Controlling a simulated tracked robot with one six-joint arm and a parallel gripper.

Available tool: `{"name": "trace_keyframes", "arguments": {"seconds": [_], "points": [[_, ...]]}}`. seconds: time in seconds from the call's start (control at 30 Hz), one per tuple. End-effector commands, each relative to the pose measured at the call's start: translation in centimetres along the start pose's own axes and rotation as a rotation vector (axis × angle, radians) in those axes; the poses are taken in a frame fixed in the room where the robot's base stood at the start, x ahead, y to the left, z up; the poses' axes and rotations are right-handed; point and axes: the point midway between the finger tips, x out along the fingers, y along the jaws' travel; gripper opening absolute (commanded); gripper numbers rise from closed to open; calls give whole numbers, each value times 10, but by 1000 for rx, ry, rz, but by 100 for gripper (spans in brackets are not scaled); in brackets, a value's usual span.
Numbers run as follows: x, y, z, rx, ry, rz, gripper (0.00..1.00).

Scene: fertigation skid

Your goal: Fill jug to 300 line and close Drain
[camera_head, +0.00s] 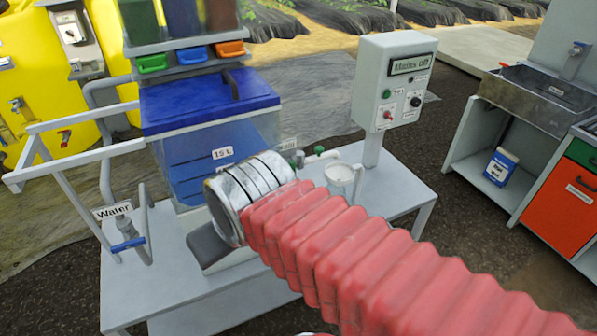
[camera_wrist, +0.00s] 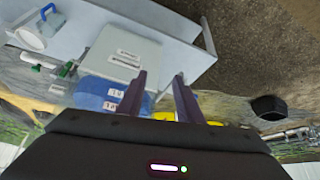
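The clear jug (camera_head: 341,181) stands upright on the grey skid table (camera_head: 398,190), right of the blue mixing tank (camera_head: 195,172). Its scale and fill level are too small to read. A green-handled valve (camera_head: 299,158) sits by the tank's lower right, beside a partly hidden label; a pipe with a green end (camera_head: 320,150) reaches toward the jug. Whether the valve is open cannot be told. My gripper (camera_wrist: 160,78) has its two dark fingers apart with nothing between them. In the head view the end of my arm hides it, in front of the tank.
A control box (camera_head: 394,80) stands on a post behind the jug. The Water pipe (camera_head: 133,225) with a blue handle is at the left, by a white rail frame (camera_head: 75,125). A sink bench (camera_head: 530,95) is at the right. Coloured-tap containers (camera_head: 190,55) stand above the tank.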

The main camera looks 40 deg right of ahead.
Motion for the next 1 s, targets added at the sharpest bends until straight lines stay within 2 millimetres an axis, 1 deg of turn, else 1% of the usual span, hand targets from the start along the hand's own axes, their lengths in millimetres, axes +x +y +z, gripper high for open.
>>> {"name": "trace_keyframes", "arguments": {"seconds": [0.07, 0.17, 0.3, 0.5, 0.7, 0.77, 0.83, 0.9, 1.0], "points": [[9, 3, -8, 12, 13, 25, 33], [25, 20, -24, 21, 48, 65, 33], [51, 55, -48, 31, 110, 133, 33], [86, 106, -75, 25, 198, 217, 33], [119, 152, -90, 10, 281, 271, 33], [129, 163, -92, -8, 298, 273, 33], [137, 184, -94, -5, 333, 310, 33], [147, 198, -95, -10, 364, 320, 33], [161, 215, -94, -18, 407, 323, 33]]}}
